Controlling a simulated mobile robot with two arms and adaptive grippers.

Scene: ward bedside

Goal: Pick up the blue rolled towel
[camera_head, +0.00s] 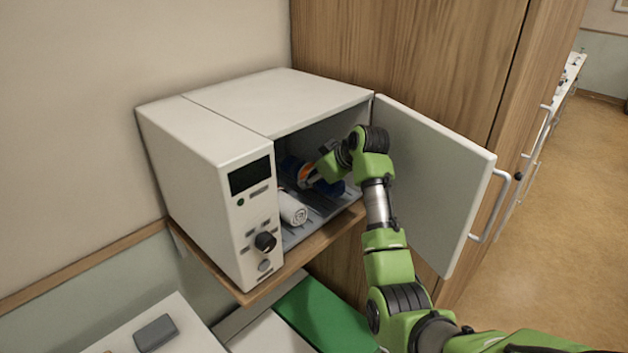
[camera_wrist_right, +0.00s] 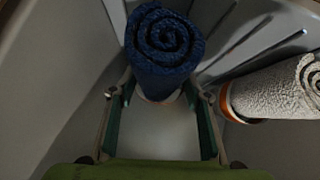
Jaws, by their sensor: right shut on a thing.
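The blue rolled towel (camera_wrist_right: 165,45) shows its spiral end in the right wrist view, between the fingers of my right gripper (camera_wrist_right: 160,84). The gripper is shut on it. In the head view the blue towel (camera_head: 334,187) is inside the open cabinet, partly hidden by my right gripper (camera_head: 316,172). Whether the towel touches the cabinet floor cannot be told. My left gripper is in neither view.
A white rolled towel (camera_head: 293,209) lies beside the blue one; it also shows in the right wrist view (camera_wrist_right: 275,90). The warming cabinet (camera_head: 205,145) has its door (camera_head: 430,175) swung open to the right. Its side walls and ceiling enclose my gripper closely.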

